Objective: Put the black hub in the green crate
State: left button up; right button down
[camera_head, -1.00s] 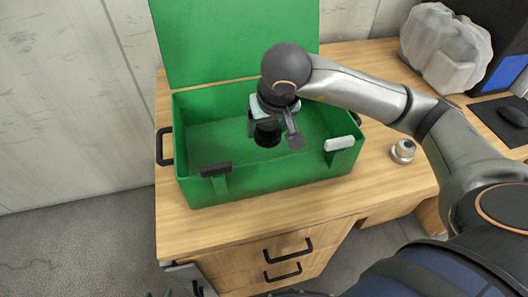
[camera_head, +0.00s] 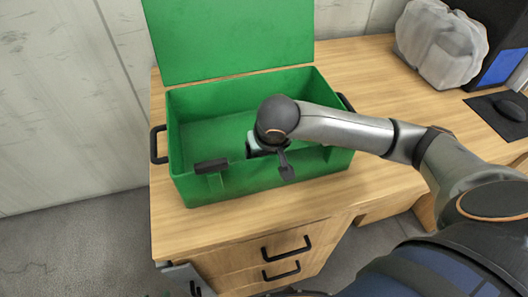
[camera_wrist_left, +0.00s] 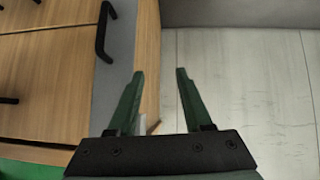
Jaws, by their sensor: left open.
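The green crate (camera_head: 245,180) stands on the desk with its lid raised at the back. My right gripper (camera_head: 258,150), on the arm coming in from the right, is at the crate's front wall, seen from above. Its wrist hides most of its fingers, so I cannot tell whether it is open or shut. The black hub cannot be made out now; the right wrist and front wall may hide it. The visible crate floor, on the left, is empty. My left gripper (camera_wrist_left: 158,75) is open and empty in the left wrist view, away from the crate.
The wooden desk (camera_head: 225,228) has drawers with black handles (camera_head: 285,247) in front. A wrapped translucent bundle (camera_head: 440,45), a dark box and a mouse (camera_head: 510,110) on a mat are at the right. The raised lid (camera_head: 230,40) blocks the back of the crate.

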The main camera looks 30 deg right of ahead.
jog(key=shift+f+b, duration=0.15)
jog(key=shift+b, duration=0.15)
grip_release()
jog(key=shift+r+p, duration=0.4)
jog(key=shift+p, duration=0.05)
jog(key=p+v, duration=0.1)
jog(key=v, duration=1)
jog(key=shift+s+r, duration=0.2)
jog(key=shift+r, duration=0.1)
